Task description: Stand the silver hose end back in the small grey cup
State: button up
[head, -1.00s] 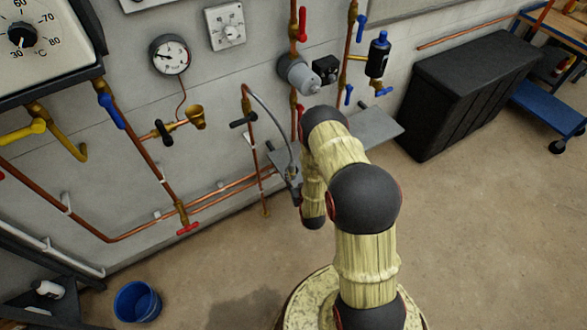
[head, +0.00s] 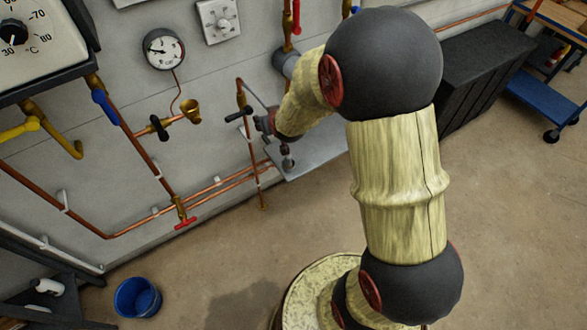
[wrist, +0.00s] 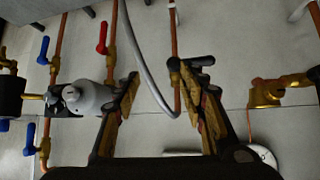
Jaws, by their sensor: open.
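A grey hose (wrist: 143,60) loops from a copper pipe in the wrist view and leaves at the top edge; its end is out of that view. In the head view the hose (head: 257,96) runs from the pipe top toward my gripper (head: 265,123), which is small and partly hidden by my arm. A small grey upright piece (head: 287,158) stands at the shelf's left part; I cannot tell cup from hose end there. In the wrist view my gripper (wrist: 160,82) is open, its fingers spread either side of the hose, with nothing clearly held.
The grey shelf (head: 325,148) sits against the wall, partly behind my arm. Copper pipes with a brass funnel (head: 193,109) and a red-handled valve (head: 185,222) are left of it. A grey cylinder fitting (wrist: 92,98) is left in the wrist view. The floor near the blue bucket (head: 137,297) is open.

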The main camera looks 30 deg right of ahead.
jog(key=s+a+r+g+y, duration=0.1)
jog(key=s+a+r, duration=0.2)
jog(key=s+r, duration=0.45)
jog(key=s+a+r+g, duration=0.1)
jog(key=s+a+r, duration=0.2)
jog(key=s+r, duration=0.4)
jog(key=s+a+r+g, duration=0.1)
jog(key=s+a+r, duration=0.1)
jog(key=s, duration=0.7)
jog(key=s+a+r+n+g, duration=0.1)
jog(key=s+r, duration=0.2)
jog(key=s, duration=0.7)
jog(key=shift+a+r+n+y, duration=0.2)
jog(key=shift+a+n+y, duration=0.1)
jog(key=shift+a, duration=0.05)
jog(key=shift+f, duration=0.1)
jog(key=shift+f+b, duration=0.5)
jog(key=shift+b, duration=0.1)
